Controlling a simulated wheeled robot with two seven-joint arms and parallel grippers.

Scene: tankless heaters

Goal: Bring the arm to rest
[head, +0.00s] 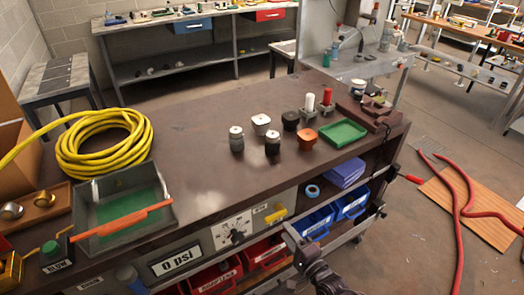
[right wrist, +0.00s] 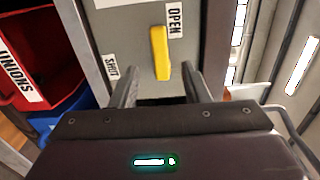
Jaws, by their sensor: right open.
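My right gripper (head: 292,236) is in front of the workbench's front panel in the head view, with its arm coming up from the bottom edge. In the right wrist view, its two fingers (right wrist: 160,84) are spread apart with nothing held between them. A yellow valve handle (head: 276,213) on the panel is just beyond the fingertips. It also shows in the right wrist view (right wrist: 160,52), upright between the OPEN and SHUT labels. Whether a finger touches it I cannot tell. My left gripper is in neither view.
Red bins (head: 216,277) and blue bins (head: 315,222) sit under the bench close to my right arm. On the bench top (head: 195,115) are a yellow hose coil (head: 104,143), a grey tray (head: 165,200), small canisters and a green tray (head: 343,132). A red hose (head: 462,190) lies on the floor.

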